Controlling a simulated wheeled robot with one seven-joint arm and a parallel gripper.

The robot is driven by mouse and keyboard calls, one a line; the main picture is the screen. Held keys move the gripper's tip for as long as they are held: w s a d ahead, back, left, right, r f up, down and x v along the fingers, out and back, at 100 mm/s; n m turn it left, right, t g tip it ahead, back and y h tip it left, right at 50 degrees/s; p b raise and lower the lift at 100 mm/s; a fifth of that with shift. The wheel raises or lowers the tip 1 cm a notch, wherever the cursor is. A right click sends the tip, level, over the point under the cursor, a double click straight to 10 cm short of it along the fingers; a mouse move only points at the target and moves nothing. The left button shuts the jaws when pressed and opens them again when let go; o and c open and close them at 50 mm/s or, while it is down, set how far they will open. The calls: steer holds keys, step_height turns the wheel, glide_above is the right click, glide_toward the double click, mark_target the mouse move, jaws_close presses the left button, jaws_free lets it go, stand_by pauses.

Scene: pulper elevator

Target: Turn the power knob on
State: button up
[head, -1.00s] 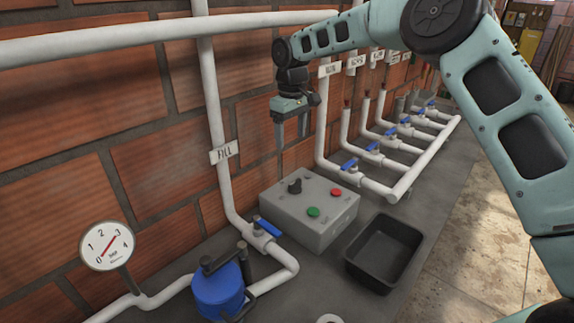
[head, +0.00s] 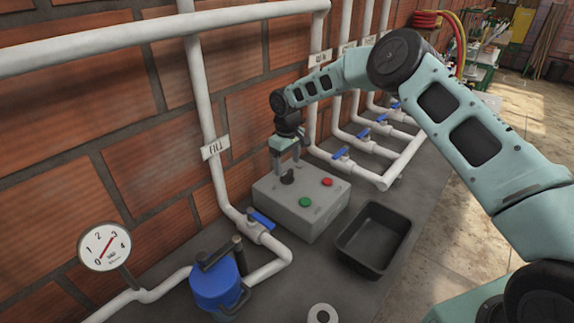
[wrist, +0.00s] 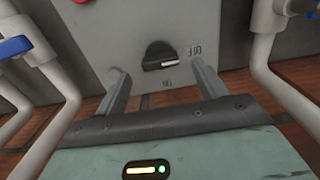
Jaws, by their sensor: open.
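The power knob (head: 288,177) is a black knob on top of a grey control box (head: 318,217). In the wrist view the knob (wrist: 160,52) has a white mark, with an "OFF" label to its right and a smaller label below it. I cannot tell exactly which label the mark points to. My gripper (head: 288,168) is just above the box at the knob, pointing down. In the wrist view its two fingers are open on either side of the knob, apart from it, with nothing held.
The box also carries a red button (head: 327,182) and a green button (head: 306,202). A black tray (head: 374,240) stands to its right. A blue-handled valve (head: 262,221) and white pipes stand close by. A brick wall rises behind.

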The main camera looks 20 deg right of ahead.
mark_target(287, 172)
steer(key=shift+f+p, duration=0.3)
steer(key=shift+f, duration=1.25)
steer(key=c, duration=1)
